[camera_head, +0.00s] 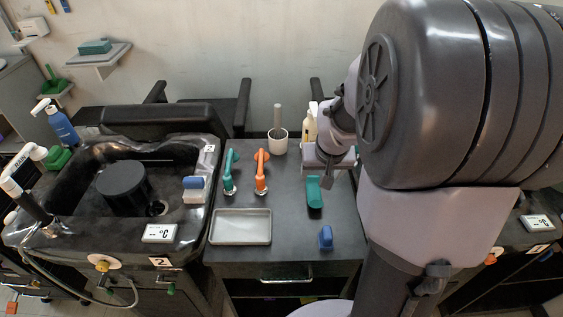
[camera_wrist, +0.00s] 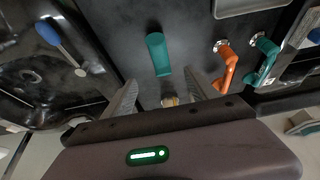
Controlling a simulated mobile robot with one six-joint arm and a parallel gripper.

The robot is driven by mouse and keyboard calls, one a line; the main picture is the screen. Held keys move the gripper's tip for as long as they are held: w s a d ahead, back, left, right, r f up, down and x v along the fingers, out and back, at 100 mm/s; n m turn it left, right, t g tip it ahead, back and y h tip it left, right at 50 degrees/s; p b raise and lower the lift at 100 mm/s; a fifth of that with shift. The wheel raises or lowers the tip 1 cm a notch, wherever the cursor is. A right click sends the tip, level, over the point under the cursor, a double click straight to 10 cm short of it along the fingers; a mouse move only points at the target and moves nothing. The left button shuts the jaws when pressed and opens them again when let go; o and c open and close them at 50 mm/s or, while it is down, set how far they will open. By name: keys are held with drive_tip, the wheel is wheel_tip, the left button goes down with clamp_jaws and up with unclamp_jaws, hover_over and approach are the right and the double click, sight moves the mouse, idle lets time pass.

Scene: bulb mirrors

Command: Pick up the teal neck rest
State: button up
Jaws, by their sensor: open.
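The teal neck rest (camera_head: 314,193) lies on the dark counter (camera_head: 285,217), right of the orange and teal faucet-like handles. In the wrist view the teal neck rest (camera_wrist: 158,54) lies lengthwise, just beyond the fingertips. My gripper (camera_head: 327,178) is above the counter by the neck rest's far end in the head view. In the wrist view my gripper (camera_wrist: 159,78) is open, its two fingers spread to either side of the neck rest's near end. Nothing is held; the height gap is hard to judge.
A teal handle (camera_head: 229,172) and an orange handle (camera_head: 261,171) stand left of the neck rest. A metal tray (camera_head: 241,227) and a blue block-like item (camera_head: 325,238) lie nearer. A white pot (camera_head: 278,141) and a cream bottle (camera_head: 310,123) stand at the back. A black basin (camera_head: 60,190) is left.

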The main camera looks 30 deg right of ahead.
drive_tip(key=b, duration=0.3)
hover_over(314, 192)
drive_tip(key=s+a, duration=0.1)
drive_tip(key=s, duration=0.1)
drive_tip(key=f, duration=0.9)
drive_tip(key=shift+w, duration=0.2)
drive_tip(key=b+x, duration=0.1)
drive_tip(key=x, duration=0.2)
drive_tip(key=b+x, duration=0.1)
drive_tip(key=x, duration=0.1)
drive_tip(key=shift+s+f+b, duration=0.15)
drive_tip(key=shift+s+b, duration=0.1)
drive_tip(key=shift+b, duration=0.1)
drive_tip(key=shift+a, duration=0.1)
clamp_jaws()
